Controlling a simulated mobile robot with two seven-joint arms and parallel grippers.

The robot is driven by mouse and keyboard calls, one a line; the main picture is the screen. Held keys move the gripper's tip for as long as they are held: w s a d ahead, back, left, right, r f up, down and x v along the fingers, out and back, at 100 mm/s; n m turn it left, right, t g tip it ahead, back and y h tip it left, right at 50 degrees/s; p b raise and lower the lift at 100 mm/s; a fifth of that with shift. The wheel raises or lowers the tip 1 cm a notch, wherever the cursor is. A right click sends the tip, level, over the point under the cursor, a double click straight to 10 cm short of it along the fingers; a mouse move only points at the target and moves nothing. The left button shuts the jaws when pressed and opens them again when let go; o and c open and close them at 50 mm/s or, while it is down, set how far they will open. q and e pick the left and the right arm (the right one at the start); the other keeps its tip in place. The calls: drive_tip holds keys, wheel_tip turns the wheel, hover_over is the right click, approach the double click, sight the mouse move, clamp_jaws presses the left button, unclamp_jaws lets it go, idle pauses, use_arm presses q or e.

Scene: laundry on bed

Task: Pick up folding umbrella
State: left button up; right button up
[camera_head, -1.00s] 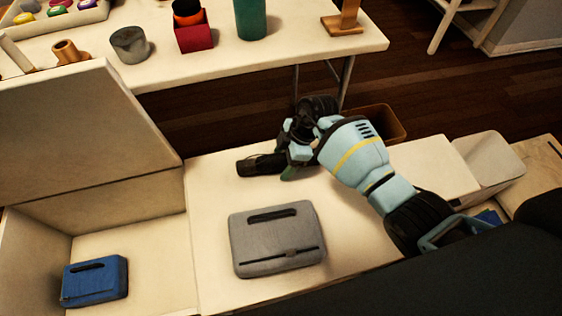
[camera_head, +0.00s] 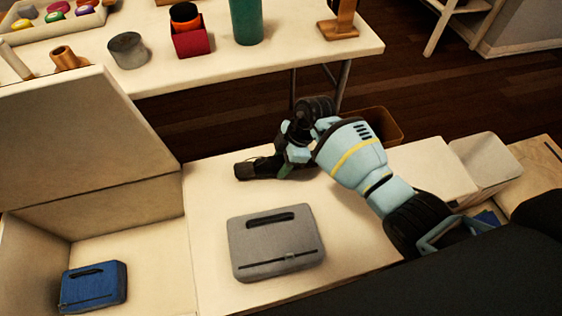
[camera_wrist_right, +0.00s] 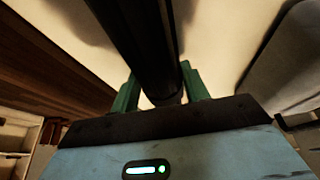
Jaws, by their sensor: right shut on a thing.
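The folding umbrella (camera_head: 253,168) is a dark, thick rod near the back edge of the white surface in the head view. Its left end shows; the rest is hidden by my right gripper (camera_head: 286,163). In the right wrist view the umbrella (camera_wrist_right: 142,35) runs as a black cylinder between the green fingers of my right gripper (camera_wrist_right: 160,88). The fingers are shut on it, one on each side. From these views I cannot tell whether it touches the surface. My left gripper is not in view.
A grey case (camera_head: 275,243) lies in front of the gripper on the white surface (camera_head: 210,225). A blue case (camera_head: 93,287) lies in an open box (camera_head: 90,130) at left. A brown bin (camera_head: 382,125) stands behind my arm. A table (camera_head: 225,66) with several containers is at the back.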

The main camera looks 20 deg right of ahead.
sight(282, 158)
wheel_tip(282, 158, up, 9)
drive_tip(key=p, duration=0.2)
drive_tip(key=shift+r+p, duration=0.1)
drive_tip(key=shift+p, duration=0.3)
drive_tip(key=shift+r, duration=0.1)
